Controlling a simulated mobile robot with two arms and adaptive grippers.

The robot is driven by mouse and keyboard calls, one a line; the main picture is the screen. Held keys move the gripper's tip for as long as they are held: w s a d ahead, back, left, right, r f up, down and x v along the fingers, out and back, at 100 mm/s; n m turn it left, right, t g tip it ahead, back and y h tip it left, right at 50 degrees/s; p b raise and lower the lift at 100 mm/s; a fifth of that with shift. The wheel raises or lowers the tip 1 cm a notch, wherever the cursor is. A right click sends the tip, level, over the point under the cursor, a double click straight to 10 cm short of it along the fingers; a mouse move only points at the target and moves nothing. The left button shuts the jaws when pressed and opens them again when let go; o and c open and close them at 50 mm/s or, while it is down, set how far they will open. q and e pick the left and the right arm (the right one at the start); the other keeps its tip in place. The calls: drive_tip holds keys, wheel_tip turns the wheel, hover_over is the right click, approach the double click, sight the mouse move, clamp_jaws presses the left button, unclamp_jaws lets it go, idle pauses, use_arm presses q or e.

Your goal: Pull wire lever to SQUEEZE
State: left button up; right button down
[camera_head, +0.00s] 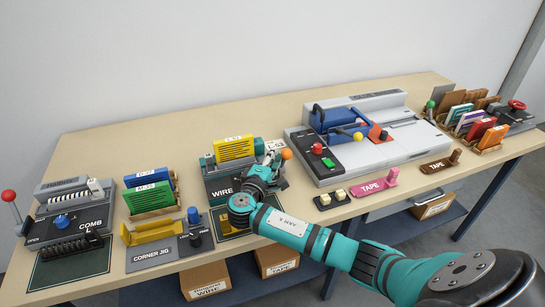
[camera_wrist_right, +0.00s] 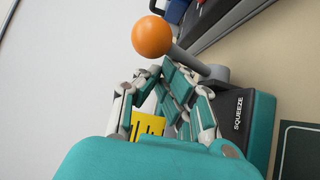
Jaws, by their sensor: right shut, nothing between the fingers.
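The wire machine (camera_head: 213,184) is a dark and teal unit on the table, with a yellow book (camera_head: 233,148) standing in it. Its lever ends in an orange ball (camera_head: 286,154). In the right wrist view, the orange ball (camera_wrist_right: 152,36) sits on a grey rod just past my fingertips, and the label SQUEEZE (camera_wrist_right: 238,113) shows on the machine's dark side. My right gripper (camera_head: 270,165) is at the machine's right side, close to the lever. Its fingers (camera_wrist_right: 165,75) are shut with nothing between them; whether they touch the rod I cannot tell. My left gripper is out of view.
The comb machine (camera_head: 65,205) and corner jig (camera_head: 155,250) stand to the left. A large grey binding machine (camera_head: 365,135) stands to the right, with a small block with two pale buttons (camera_head: 333,200) and a pink tape dispenser (camera_head: 375,185) in front. Boxes lie on the lower shelf.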

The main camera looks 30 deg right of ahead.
drive_tip(key=v, duration=1.2)
